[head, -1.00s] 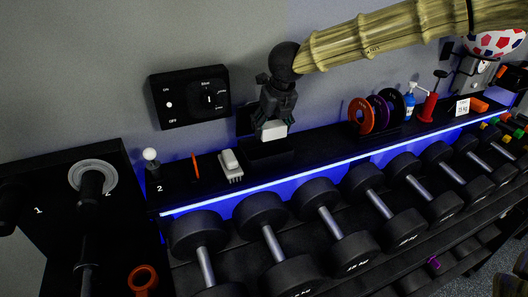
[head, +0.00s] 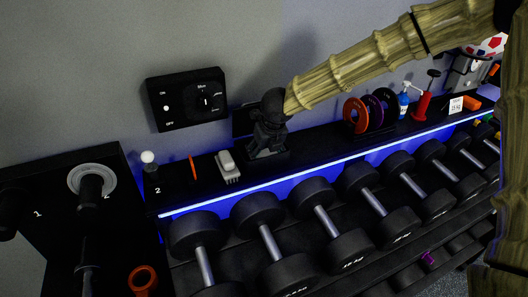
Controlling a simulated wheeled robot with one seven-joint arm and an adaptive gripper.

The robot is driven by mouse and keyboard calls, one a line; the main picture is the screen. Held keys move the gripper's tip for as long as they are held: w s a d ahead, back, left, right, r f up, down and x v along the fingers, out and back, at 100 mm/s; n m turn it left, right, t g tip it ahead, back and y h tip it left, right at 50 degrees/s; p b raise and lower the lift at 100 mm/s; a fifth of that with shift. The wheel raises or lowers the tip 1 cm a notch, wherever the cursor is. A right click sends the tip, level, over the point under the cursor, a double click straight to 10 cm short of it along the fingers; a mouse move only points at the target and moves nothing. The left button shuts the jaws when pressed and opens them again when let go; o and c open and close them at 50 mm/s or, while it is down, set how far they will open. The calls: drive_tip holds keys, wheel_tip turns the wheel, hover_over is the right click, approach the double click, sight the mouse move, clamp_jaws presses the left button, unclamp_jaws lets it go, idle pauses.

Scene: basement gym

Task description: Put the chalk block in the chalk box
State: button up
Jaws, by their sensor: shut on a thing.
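The chalk box (head: 270,158) is a small black open box on the black shelf, against the wall. My gripper (head: 266,148) points down and its fingers reach into the top of the chalk box. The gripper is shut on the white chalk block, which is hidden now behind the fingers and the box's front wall. I cannot tell whether the block touches the box floor.
A white-topped brush (head: 228,166) lies left of the box. A thin orange item (head: 193,167) and a white ball-topped item (head: 149,160) stand farther left. Coloured plates (head: 356,116) stand to the right. Dumbbells (head: 258,212) line the rack below the lit edge.

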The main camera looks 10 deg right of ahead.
drive_tip(key=shift+s, duration=0.1)
drive_tip(key=o, duration=1)
drive_tip(key=shift+f, duration=0.1)
drive_tip(key=b+v, duration=0.2)
drive_tip(key=v, duration=1)
drive_tip(key=shift+r, duration=0.2)
